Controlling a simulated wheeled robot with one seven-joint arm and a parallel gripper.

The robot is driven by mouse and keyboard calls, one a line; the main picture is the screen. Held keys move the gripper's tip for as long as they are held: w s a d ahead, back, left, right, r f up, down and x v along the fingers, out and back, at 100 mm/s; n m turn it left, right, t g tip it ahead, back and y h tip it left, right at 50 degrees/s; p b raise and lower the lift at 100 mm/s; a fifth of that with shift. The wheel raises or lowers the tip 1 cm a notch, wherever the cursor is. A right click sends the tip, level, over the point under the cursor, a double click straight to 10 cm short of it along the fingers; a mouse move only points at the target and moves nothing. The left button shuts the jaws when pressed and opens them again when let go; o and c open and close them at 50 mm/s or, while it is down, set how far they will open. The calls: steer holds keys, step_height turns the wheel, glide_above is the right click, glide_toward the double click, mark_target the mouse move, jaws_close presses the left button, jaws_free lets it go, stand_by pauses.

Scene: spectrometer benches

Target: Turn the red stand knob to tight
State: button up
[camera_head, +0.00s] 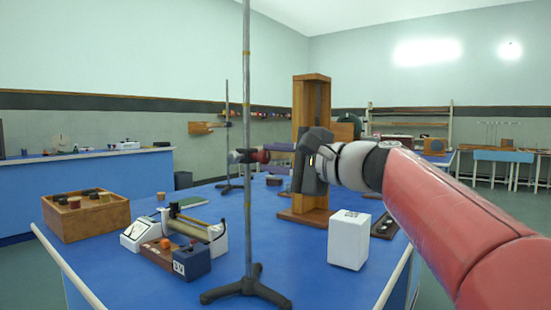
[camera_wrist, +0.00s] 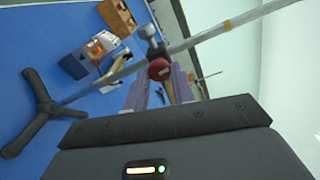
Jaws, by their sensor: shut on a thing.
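The red stand knob (camera_wrist: 159,69) shows as a round red end in the wrist view, beside the metal rod (camera_wrist: 225,28). In the head view the knob (camera_head: 262,156) is small and partly hidden by the fingers. It sits on a dark clamp (camera_head: 237,156) on the upright stand rod (camera_head: 247,90). My gripper (camera_head: 269,152) reaches in from the right with purple fingers and is shut on the knob. In the wrist view the fingers of my gripper (camera_wrist: 160,80) lie on either side of the knob. The knob's turn position cannot be read.
The stand's black tripod foot (camera_head: 246,290) rests at the blue bench's front. A white box (camera_head: 349,240) and a wooden frame (camera_head: 310,215) stand near my arm. Left are an instrument (camera_head: 180,238), a block marked 5V (camera_head: 180,262) and a wooden box (camera_head: 88,222).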

steer(key=o, duration=1)
steer(key=b+v, duration=0.1)
steer(key=v, duration=0.6)
steer(key=shift+s+d, duration=0.2)
steer(key=shift+d, duration=0.15)
